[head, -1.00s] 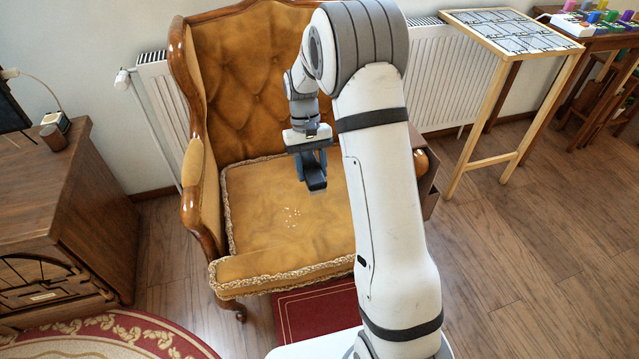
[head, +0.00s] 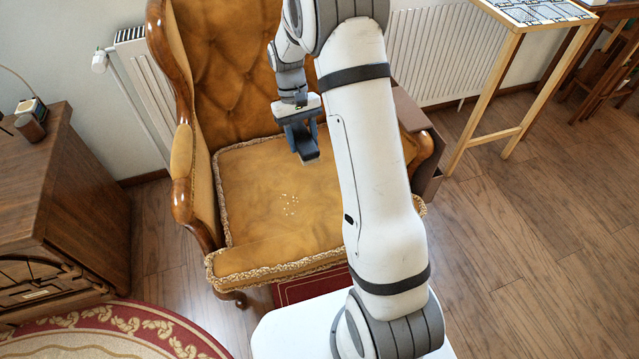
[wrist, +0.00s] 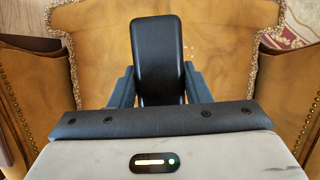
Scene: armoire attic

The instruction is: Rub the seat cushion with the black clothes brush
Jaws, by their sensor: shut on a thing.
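The tan seat cushion (head: 260,215) of the winged armchair has braided trim and a small patch of pale crumbs (head: 289,205) near its middle. My gripper (head: 304,145) is above the back part of the cushion, pointing down. In the wrist view my gripper (wrist: 158,88) is shut on the black clothes brush (wrist: 158,50), whose smooth back faces the camera. The cushion also shows beneath it in the wrist view (wrist: 100,35). A few crumbs show just right of the brush. The brush's underside is hidden, and I cannot tell its exact height above the cushion.
The wooden armrests and wings enclose the seat; the left armrest (head: 182,165) is clear of my arm. A dark wooden cabinet (head: 60,220) stands left, and a tall light-wood table (head: 500,95) stands right. Bare floor (head: 520,250) lies at the lower right.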

